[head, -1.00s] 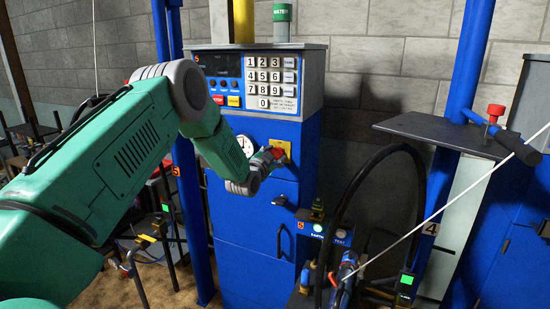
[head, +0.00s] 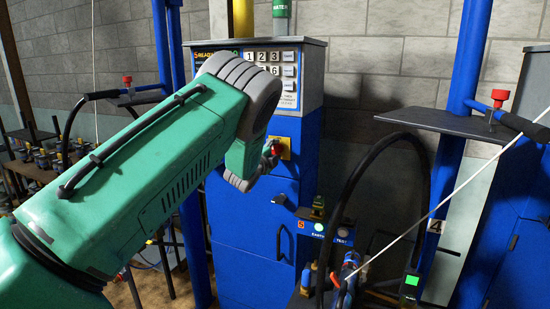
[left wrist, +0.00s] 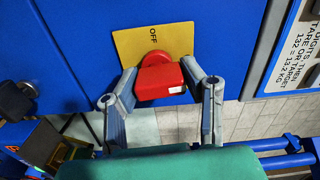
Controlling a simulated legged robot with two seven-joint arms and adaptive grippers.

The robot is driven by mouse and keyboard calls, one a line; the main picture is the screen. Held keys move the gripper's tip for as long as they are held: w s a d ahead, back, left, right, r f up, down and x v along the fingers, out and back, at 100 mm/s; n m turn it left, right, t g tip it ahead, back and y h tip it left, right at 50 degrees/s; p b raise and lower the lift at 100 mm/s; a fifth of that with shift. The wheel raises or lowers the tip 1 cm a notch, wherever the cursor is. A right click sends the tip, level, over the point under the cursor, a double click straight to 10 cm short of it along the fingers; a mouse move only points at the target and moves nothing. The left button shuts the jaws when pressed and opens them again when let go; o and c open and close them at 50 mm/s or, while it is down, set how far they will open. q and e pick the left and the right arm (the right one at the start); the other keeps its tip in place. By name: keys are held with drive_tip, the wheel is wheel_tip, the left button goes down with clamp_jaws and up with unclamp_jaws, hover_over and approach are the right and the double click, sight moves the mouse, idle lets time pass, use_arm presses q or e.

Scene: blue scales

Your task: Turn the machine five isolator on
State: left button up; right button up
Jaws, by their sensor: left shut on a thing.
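The blue machine five cabinet (head: 290,190) stands at the centre of the head view, with a white keypad (head: 262,57) on top. A yellow plate (head: 285,146) on its front carries the red isolator knob (head: 275,151). In the left wrist view the yellow plate (left wrist: 130,47) reads OFF, its lettering running sideways, and the red knob (left wrist: 160,80) sits between my fingers. My left gripper (head: 268,160) is shut on the knob; its fingers (left wrist: 159,80) lie on either side of it. My arm hides much of the keypad and display. My right gripper is not in view.
A blue post (head: 465,80) with a dark shelf (head: 450,125) stands at right. A black hose (head: 345,180) arches in front of it. Another blue post (head: 190,200) stands left of the cabinet. Equipment fills the lower right.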

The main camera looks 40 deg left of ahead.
use_arm(q)
drive_tip(key=shift+d+f+m+b, duration=0.1)
drive_tip(key=shift+f+m+b, duration=0.25)
drive_tip(key=shift+m, duration=0.15)
drive_tip(key=o, duration=0.9)
drive_tip(key=shift+o, duration=1.2)
drive_tip(key=shift+r, duration=0.15)
drive_tip(key=shift+s, duration=0.2)
drive_tip(key=v, duration=1.1)
drive_tip(key=shift+s, duration=0.2)
drive_tip(key=shift+d, duration=0.1)
